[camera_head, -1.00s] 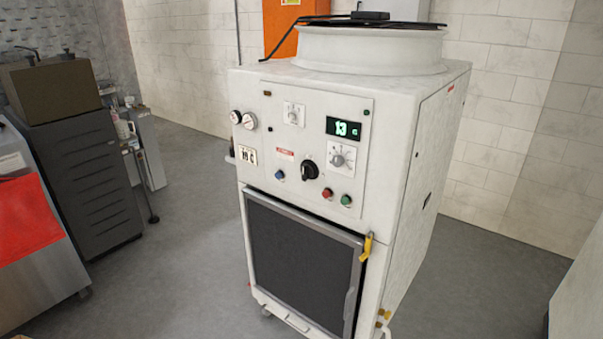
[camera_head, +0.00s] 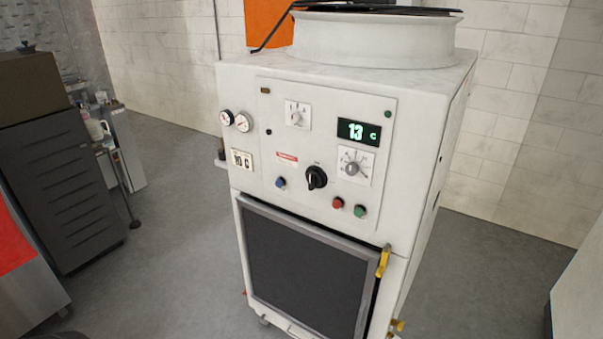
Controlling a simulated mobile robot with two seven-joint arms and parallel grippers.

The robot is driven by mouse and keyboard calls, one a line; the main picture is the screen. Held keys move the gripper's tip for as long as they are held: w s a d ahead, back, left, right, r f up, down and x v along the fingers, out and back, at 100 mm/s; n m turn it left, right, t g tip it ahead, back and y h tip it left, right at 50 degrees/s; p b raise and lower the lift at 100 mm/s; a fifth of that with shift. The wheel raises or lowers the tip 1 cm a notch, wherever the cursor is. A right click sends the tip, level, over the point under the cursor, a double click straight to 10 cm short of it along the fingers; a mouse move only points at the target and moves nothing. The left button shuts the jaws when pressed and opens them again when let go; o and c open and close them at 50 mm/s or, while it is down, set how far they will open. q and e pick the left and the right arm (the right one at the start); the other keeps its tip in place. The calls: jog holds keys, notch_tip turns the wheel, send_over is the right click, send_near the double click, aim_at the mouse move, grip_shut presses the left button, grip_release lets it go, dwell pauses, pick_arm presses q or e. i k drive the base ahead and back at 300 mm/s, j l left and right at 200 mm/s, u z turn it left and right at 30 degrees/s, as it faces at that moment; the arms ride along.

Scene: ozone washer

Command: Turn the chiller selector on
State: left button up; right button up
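The chiller (camera_head: 262,95) is a white upright cabinet in the middle of the head view, with a control panel on its front. A black rotary selector (camera_head: 316,178) sits low in the middle of the panel, its pale mark pointing roughly upward. Two smaller dials on white plates are the upper dial (camera_head: 296,114) and the right dial (camera_head: 353,167). The lit display (camera_head: 358,132) reads 13 C in green. Neither of my grippers is clearly in view.
A dark grey cabinet (camera_head: 60,190) stands at left. Grey floor is open between them.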

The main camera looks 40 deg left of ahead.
aim_at(314, 180)
jog(key=i+j+z, duration=0.15)
jog(key=j, duration=1.05)
jog(key=i+j+z, duration=0.2)
jog(key=j, duration=1.05)
jog(key=i+j+z, duration=0.15)
jog(key=j, duration=1.1)
jog(key=k, duration=0.05)
